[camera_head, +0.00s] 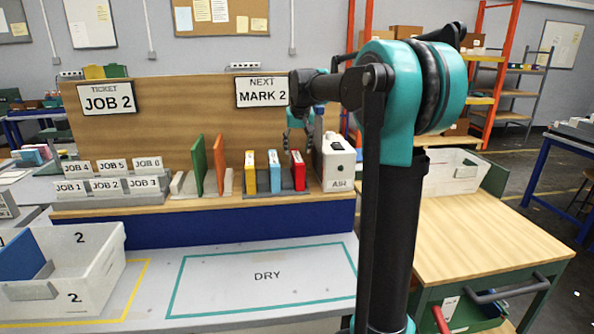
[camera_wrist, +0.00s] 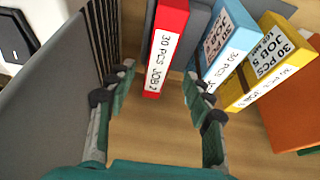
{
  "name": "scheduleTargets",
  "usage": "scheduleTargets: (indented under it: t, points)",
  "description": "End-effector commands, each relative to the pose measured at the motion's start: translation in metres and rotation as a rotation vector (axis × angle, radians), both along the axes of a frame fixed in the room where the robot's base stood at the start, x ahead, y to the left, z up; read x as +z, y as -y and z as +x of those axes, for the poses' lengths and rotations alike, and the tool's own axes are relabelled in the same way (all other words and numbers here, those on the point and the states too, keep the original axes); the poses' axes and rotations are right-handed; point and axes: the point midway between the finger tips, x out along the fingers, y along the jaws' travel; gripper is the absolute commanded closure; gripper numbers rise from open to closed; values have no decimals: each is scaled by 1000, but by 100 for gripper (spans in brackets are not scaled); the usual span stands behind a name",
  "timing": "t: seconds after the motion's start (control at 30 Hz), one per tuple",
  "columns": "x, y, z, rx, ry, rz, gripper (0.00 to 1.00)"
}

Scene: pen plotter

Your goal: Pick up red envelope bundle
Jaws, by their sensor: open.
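The red envelope bundle (camera_head: 298,170) stands upright in a grey rack on the wooden shelf, at the right end of a row with a blue and a yellow bundle. In the wrist view the red bundle (camera_wrist: 172,22) has a white label reading "30 PCS JOB 2". My gripper (camera_head: 299,138) is just above and in front of it, pointing down. In the wrist view my gripper (camera_wrist: 160,84) is open and empty, its green fingers apart on either side of the red bundle's near end. I cannot tell if they touch it.
The blue bundle (camera_wrist: 228,45) and yellow bundle (camera_wrist: 270,62) stand close beside the red one. Green (camera_head: 197,165) and orange (camera_head: 219,165) panels stand to the left. The DRY area (camera_head: 230,290) is clear.

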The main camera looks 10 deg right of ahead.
Motion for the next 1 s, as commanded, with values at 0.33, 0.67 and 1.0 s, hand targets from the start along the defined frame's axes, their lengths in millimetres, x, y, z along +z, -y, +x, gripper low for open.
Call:
scheduleTargets:
  t: [0.33, 0.67, 1.0]
  points:
    - [-27, 1, 11, -1, 0, 0, 48]
    - [-59, 2, 24, 0, 0, 0, 48]
    - [-60, 2, 24, 0, 0, 0, 63]
